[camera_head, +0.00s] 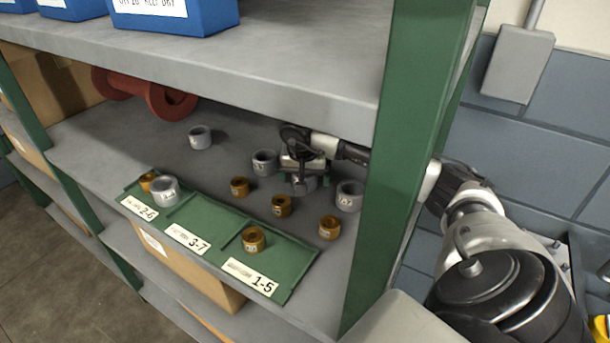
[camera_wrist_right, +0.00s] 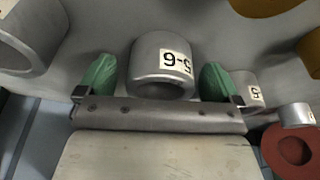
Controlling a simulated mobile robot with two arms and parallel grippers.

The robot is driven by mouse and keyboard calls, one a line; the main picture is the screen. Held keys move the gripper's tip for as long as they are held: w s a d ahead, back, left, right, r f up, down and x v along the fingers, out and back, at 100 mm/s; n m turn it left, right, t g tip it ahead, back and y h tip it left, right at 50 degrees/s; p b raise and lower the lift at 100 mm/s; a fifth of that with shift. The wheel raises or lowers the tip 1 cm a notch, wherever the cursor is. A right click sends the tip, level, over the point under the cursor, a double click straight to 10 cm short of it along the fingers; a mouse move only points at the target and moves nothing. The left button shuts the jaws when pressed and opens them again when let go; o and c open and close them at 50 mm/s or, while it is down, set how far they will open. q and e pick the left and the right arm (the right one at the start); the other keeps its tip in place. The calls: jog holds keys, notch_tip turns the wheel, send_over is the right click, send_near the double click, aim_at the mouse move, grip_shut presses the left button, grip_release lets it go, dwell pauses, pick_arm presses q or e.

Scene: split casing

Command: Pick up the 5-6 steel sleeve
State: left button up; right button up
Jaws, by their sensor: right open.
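The 5-6 steel sleeve (camera_wrist_right: 163,72) stands between the two green finger pads of my right gripper (camera_wrist_right: 158,82) in the right wrist view, its label reading upside down. Gaps show on both sides; the gripper is open around it and not clamped. In the head view my right gripper (camera_head: 302,178) reaches in from the right behind the green post, at the shelf. The sleeve (camera_head: 308,184) is mostly hidden by the gripper there. My left gripper is not in view.
Steel sleeves stand close by, left (camera_head: 264,163) and right (camera_head: 349,196), with several brass sleeves (camera_head: 281,206) in front. A green tray (camera_head: 205,222) labelled 2-6, 3-7, 1-5 lies at the front edge; its middle compartment is empty. A green post (camera_head: 405,150) and upper shelf (camera_head: 250,70) bound the space.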

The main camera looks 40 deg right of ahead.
jog(key=c, duration=1.4)
jog(key=shift+o, duration=0.2)
jog(key=shift+w+r, duration=0.1)
